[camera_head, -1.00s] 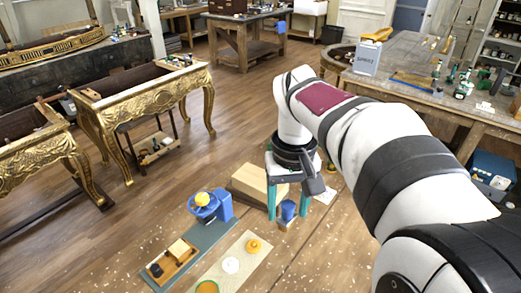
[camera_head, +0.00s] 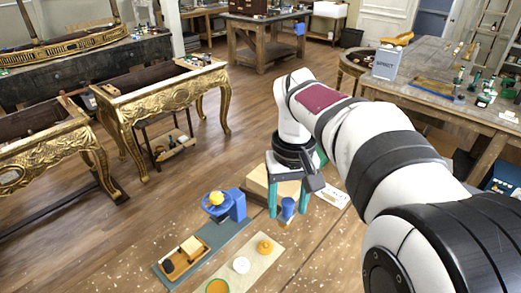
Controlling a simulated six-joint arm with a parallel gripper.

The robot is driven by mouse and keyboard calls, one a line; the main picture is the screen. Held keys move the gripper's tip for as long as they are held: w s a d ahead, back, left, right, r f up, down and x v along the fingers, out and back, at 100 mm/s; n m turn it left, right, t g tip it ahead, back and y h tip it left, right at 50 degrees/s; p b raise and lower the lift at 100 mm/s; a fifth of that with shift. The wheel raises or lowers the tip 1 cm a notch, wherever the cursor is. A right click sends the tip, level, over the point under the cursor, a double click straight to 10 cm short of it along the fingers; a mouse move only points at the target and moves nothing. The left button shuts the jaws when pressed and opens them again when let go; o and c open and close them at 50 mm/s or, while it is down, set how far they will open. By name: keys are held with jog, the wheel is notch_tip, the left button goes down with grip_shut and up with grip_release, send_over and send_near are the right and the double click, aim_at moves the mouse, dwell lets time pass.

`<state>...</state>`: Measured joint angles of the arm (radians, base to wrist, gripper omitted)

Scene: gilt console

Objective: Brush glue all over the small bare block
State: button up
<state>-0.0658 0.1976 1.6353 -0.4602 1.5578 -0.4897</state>
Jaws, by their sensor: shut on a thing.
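My gripper (camera_head: 288,211) hangs in the middle of the view with its teal fingers pointing down. It is shut on a small blue thing with a tan lower end (camera_head: 288,206), perhaps the brush; its bristles are not clear. A small cream block (camera_head: 191,245) sits in a wooden tray beside a dark thing, to the lower left of my gripper and apart from it. An orange-rimmed round dish (camera_head: 217,287) lies at the bottom edge, partly cut off; I cannot tell whether it holds glue.
A blue stand (camera_head: 237,203) with a yellow ball in its bowl is left of my gripper. A white round piece (camera_head: 240,265) and an orange knobbed piece (camera_head: 265,246) lie on a pale board. A larger pale block (camera_head: 259,181) is behind my gripper. A white card (camera_head: 335,194) lies right.

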jog(key=w+a+f+n, duration=0.3)
jog(key=a+f, duration=0.3)
jog(key=a, duration=0.5)
jog(key=w+a+f+n, duration=0.4)
jog(key=a+f, duration=0.3)
jog(key=a, duration=0.4)
jog(key=shift+a+f+n, duration=0.2)
jog(key=shift+a+n, duration=0.2)
jog(key=shift+f, duration=0.1)
